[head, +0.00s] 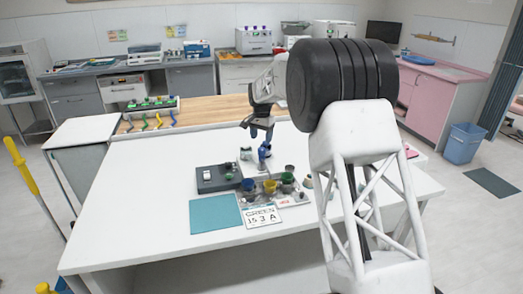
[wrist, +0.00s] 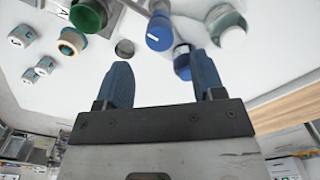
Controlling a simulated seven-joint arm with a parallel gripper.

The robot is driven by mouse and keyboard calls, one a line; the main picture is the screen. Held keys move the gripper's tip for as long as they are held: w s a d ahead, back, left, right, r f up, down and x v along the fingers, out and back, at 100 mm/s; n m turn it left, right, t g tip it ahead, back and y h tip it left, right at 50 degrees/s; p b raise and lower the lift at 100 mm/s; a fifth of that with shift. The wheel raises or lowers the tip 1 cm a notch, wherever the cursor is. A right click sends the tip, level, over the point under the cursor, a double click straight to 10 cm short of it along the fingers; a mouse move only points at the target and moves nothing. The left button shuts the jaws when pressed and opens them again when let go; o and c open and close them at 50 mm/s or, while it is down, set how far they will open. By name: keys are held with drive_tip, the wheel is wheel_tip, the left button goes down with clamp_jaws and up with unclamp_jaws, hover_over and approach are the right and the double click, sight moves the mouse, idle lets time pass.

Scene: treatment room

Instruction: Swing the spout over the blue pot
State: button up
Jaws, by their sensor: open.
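The blue pot (head: 248,184) stands at the left of a row of small pots on the table, beside the yellow pot (head: 270,186) and the green pot (head: 287,178). A blue-topped upright fitting (head: 264,152) rises behind them; it seems to carry the spout, whose direction I cannot make out. In the wrist view a round blue cap (wrist: 159,32) with a white mark lies beyond the fingertips, with a grey metal piece near it at the top edge. My gripper (head: 259,134) is above the fitting. Its blue fingers (wrist: 155,78) are apart with nothing between them.
A dark box (head: 217,177) with a green button sits left of the pots. A teal mat (head: 215,214) and a lettered card (head: 261,215) lie in front. White lettered cubes (wrist: 22,36) and a white-capped bottle (wrist: 230,35) show near the gripper. The table's left side is clear.

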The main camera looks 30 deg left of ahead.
sight(262, 149)
drive_tip(key=shift+f, duration=3.2)
clamp_jaws()
